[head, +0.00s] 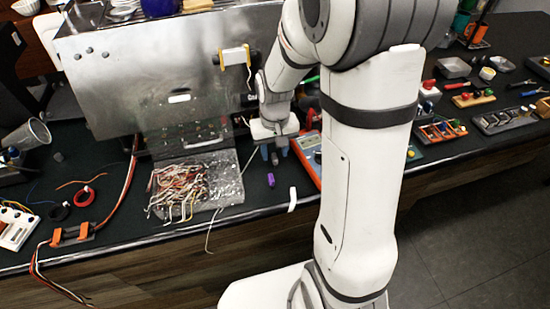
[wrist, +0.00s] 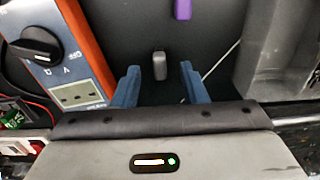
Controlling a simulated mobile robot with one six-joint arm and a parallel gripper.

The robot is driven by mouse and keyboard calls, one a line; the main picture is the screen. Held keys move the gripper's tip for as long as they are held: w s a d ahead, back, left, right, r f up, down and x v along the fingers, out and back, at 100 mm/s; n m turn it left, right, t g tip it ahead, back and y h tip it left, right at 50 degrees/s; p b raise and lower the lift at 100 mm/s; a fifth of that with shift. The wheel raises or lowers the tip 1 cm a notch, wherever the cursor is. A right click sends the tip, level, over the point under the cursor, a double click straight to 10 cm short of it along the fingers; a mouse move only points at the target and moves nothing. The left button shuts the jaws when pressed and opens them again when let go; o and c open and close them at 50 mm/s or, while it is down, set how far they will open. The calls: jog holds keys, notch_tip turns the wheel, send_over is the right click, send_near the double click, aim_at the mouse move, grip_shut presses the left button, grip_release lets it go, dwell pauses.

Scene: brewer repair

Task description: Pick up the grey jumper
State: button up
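The grey jumper (wrist: 160,65) is a small upright-looking grey block on the dark mat in the wrist view. It shows between the two blue fingertips of my gripper (wrist: 159,72), with a gap on each side. In the head view, my gripper (head: 275,151) points down at the bench beside the metal machine, and a small dark piece, likely the grey jumper (head: 274,159), shows between its fingers. My gripper is open and holds nothing. I cannot tell how far the fingertips are above the mat.
A purple block (head: 271,180) lies just in front of the jumper; it also shows in the wrist view (wrist: 182,9). An orange-edged multimeter (head: 309,150) stands close to the right. A metal tray panel with tangled wires (head: 181,188) is left, and a thin pale wire (head: 227,200) runs nearby.

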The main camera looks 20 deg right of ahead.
jog(key=shift+f, duration=0.85)
jog(key=shift+c, duration=0.2)
grip_shut()
